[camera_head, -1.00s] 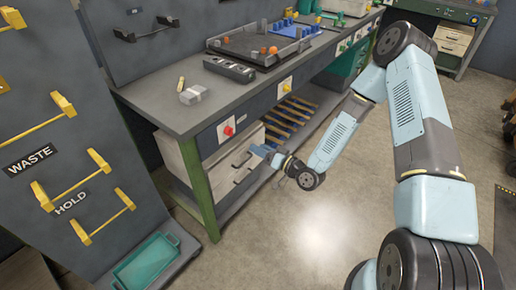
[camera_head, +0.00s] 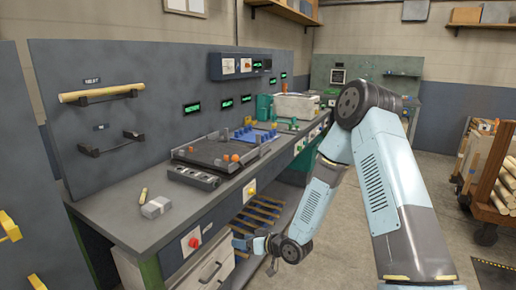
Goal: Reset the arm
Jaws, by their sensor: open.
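My arm (camera_head: 375,175) rises to a dark joint at the top and bends back down to the left. My gripper (camera_head: 243,242) is at its low end, pointing left in front of the workbench's lower part. It is small in view, with its jaws apart and nothing seen between them. In the picture it lies just right of the pale drawers (camera_head: 214,268) under the bench. I cannot tell the exact gap between them.
The workbench (camera_head: 120,205) holds a dark tray (camera_head: 205,152) with orange balls, a slotted block (camera_head: 194,177), a grey block (camera_head: 156,207) and a short wooden piece (camera_head: 143,194). A wood-laden cart (camera_head: 490,170) stands at right. Bare floor (camera_head: 345,265) lies around my arm.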

